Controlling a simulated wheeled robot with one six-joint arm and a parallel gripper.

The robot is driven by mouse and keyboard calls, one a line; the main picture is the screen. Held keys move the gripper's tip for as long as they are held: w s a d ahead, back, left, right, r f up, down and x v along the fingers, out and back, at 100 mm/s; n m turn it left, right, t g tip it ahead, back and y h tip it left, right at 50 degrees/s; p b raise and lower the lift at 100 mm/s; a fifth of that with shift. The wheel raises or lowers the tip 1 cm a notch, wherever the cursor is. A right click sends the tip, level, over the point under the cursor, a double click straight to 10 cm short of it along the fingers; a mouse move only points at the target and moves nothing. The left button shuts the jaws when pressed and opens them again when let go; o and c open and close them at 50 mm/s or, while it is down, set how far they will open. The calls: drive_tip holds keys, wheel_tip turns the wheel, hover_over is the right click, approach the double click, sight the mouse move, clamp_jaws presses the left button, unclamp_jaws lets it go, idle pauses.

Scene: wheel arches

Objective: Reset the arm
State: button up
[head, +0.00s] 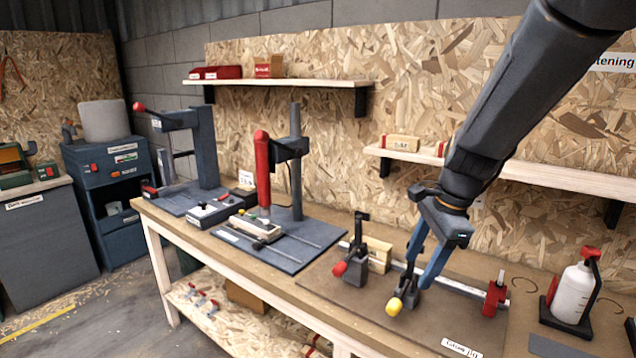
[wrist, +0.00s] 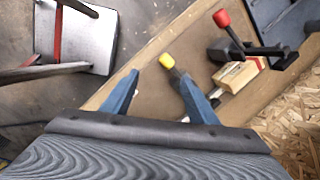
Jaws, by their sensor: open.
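My gripper (head: 418,277) hangs over the right half of the workbench, fingers pointing down. Its two blue fingers are apart, and they also show in the wrist view (wrist: 155,82) with nothing seen held between them. A yellow-knobbed clamp handle (head: 394,306) is right by the fingertips. In the wrist view its yellow knob (wrist: 167,61) lies just beyond the right finger. I cannot tell whether the finger touches the clamp. My arm reaches down from the upper right in the head view.
A red-knobbed clamp (head: 354,266) and a wooden block (head: 378,254) stand left of my gripper. A red bar-clamp end (head: 494,297) and a white bottle (head: 573,293) are right. A shelf (head: 540,178) projects behind. A red-levered press (head: 263,170) stands further left.

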drive_tip(key=s+a+f+n+h+b, duration=0.2)
drive_tip(key=s+f+n+b, duration=0.4)
drive_tip(key=s+f+n, duration=0.7)
drive_tip(key=n, duration=0.3)
drive_tip(key=shift+f+n+g, duration=0.3)
drive_tip(key=shift+n, duration=0.1)
